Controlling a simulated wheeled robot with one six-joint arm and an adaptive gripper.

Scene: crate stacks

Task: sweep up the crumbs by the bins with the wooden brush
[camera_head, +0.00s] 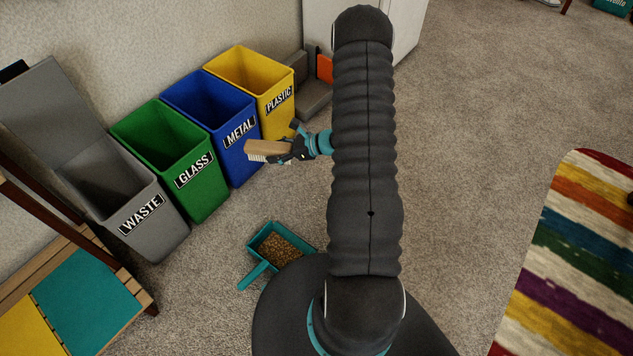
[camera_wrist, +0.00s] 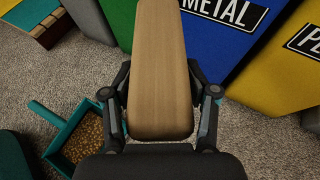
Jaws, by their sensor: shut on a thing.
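My gripper (camera_head: 300,149) is shut on the wooden brush (camera_head: 266,149) and holds it in front of the blue metal bin (camera_head: 214,118). The brush has a light wood back and pale bristles below. In the wrist view the brush (camera_wrist: 161,70) lies between my fingers (camera_wrist: 160,100), its wood back toward the camera. A teal dustpan (camera_head: 250,277) lies on the carpet near my base, with many brown crumbs (camera_head: 279,249) in it. The dustpan also shows in the wrist view (camera_wrist: 50,116). I see no loose crumbs on the carpet in front of the bins.
A grey waste bin (camera_head: 160,234), a green glass bin (camera_head: 190,160) and a yellow plastic bin (camera_head: 262,75) stand in a row with the blue one along the wall. A wooden bench (camera_head: 125,318) stands at the left. A striped rug (camera_head: 570,260) lies at the right, with open carpet around.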

